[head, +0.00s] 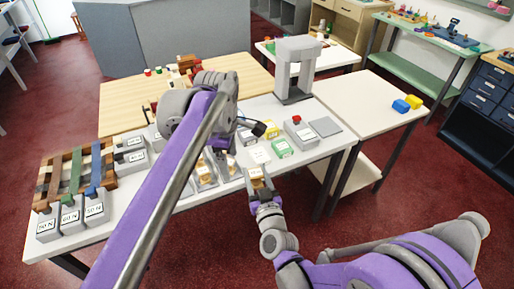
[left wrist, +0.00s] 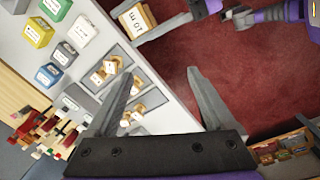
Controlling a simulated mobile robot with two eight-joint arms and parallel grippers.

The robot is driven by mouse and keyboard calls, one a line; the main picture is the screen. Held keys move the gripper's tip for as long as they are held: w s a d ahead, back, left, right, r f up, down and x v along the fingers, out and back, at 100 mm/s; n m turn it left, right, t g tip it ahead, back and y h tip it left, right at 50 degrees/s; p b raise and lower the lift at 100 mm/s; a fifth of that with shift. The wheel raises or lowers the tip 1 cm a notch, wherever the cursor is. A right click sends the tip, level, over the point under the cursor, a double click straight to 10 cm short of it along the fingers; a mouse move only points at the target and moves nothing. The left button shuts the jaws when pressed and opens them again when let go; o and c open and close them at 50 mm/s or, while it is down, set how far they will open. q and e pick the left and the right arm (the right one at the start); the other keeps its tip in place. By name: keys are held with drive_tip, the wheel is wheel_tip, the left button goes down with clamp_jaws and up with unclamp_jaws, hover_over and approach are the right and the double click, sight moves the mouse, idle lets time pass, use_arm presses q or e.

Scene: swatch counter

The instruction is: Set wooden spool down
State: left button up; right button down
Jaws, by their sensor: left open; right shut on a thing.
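The wooden spool (head: 256,173), light brown with a white label, is held in my right gripper (head: 259,186) at the front edge of the white counter (head: 215,200). In the left wrist view the spool (left wrist: 138,18) shows between the right gripper's fingers (left wrist: 165,26), over the counter's edge; I cannot tell if it touches the top. My left gripper (left wrist: 160,72) is open and empty, its fingers wide apart over the edge and the red floor. In the head view my left arm hides much of the counter's middle.
More wooden spools (left wrist: 103,72) sit in grey trays beside the left gripper. Grey weights (head: 70,213) stand at the left. A grey plate (head: 325,127) lies at the right.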

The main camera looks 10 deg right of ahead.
sight(257, 172)
use_arm(q)
drive_tip(key=d+n, duration=0.1)
drive_tip(key=d, duration=0.1)
drive_tip(key=w+d+n, duration=0.1)
drive_tip(key=d, duration=0.2)
drive_tip(key=w+d+n+g, duration=0.1)
drive_tip(key=d+n, duration=0.1)
drive_tip(key=shift+w+d+r, duration=0.2)
drive_tip(key=shift+d+f, duration=0.1)
drive_tip(key=shift+f, duration=0.1)
wheel_tip(257, 172, down, 12)
drive_tip(key=shift+r, duration=0.25)
drive_tip(key=c, duration=1.4)
use_arm(e)
drive_tip(key=shift+c, duration=1)
unclamp_jaws()
